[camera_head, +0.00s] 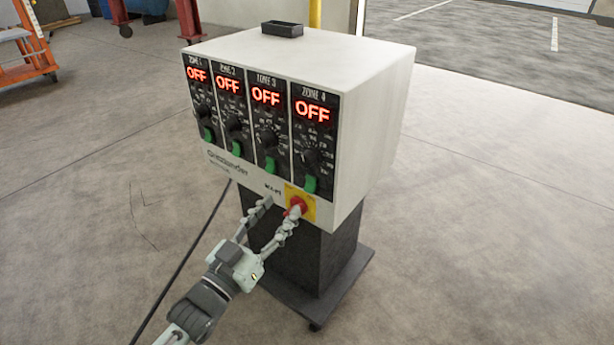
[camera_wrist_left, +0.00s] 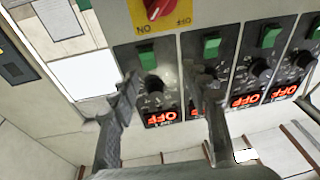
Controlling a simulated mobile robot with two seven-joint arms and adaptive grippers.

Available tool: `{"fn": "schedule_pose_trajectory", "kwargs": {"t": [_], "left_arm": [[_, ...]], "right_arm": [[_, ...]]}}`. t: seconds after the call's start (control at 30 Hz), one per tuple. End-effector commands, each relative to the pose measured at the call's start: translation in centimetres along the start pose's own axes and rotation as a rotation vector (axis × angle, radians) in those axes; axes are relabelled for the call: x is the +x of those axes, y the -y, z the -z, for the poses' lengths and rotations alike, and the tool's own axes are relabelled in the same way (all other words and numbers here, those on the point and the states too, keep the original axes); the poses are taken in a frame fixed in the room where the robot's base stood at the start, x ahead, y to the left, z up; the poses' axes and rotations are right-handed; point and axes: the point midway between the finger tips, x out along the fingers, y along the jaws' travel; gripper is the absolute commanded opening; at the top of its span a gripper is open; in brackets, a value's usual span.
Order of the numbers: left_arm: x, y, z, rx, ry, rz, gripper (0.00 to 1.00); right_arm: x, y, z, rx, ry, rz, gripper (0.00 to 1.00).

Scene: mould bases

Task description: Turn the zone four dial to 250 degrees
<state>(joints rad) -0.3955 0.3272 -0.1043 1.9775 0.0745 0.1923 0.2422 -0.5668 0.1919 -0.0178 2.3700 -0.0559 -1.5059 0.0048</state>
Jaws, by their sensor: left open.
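The zone four dial (camera_head: 312,157) is a black knob on the rightmost panel of the white control box. Its display (camera_head: 313,111) reads OFF in red, and a green switch (camera_head: 310,185) sits below it. My left gripper (camera_head: 283,206) is open and empty, low in front of the box by the red and yellow main switch (camera_head: 302,202). In the left wrist view, turned upside down, the zone four dial (camera_wrist_left: 152,86) appears between the open fingers of the left gripper (camera_wrist_left: 167,80). Whether they touch the panel is unclear. My right gripper is out of view.
The other zone displays (camera_head: 229,86) also read OFF. The box stands on a dark pedestal (camera_head: 310,255) with a wide base. A small black tray (camera_head: 282,29) lies on top. A dark cable (camera_head: 190,255) runs down to the left. The floor right of the box is clear.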

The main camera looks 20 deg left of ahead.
Motion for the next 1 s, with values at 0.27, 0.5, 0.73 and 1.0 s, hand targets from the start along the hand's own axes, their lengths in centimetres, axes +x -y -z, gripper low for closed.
{"fn": "schedule_pose_trajectory", "kwargs": {"t": [0.27, 0.5, 0.73, 1.0], "left_arm": [[0.1, -1.3, 5.2, -0.037, -0.235, -0.079, 0.47], [3.5, -1.6, 6.2, -0.039, -0.238, -0.079, 0.47], [6.5, -1.8, 6.7, -0.038, -0.235, -0.079, 0.47], [7.2, -1.9, 6.8, -0.038, -0.232, -0.079, 0.47]], "right_arm": [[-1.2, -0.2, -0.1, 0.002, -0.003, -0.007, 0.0], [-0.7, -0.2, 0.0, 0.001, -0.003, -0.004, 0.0], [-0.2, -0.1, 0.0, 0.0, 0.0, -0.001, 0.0], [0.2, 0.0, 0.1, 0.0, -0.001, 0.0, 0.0]]}}
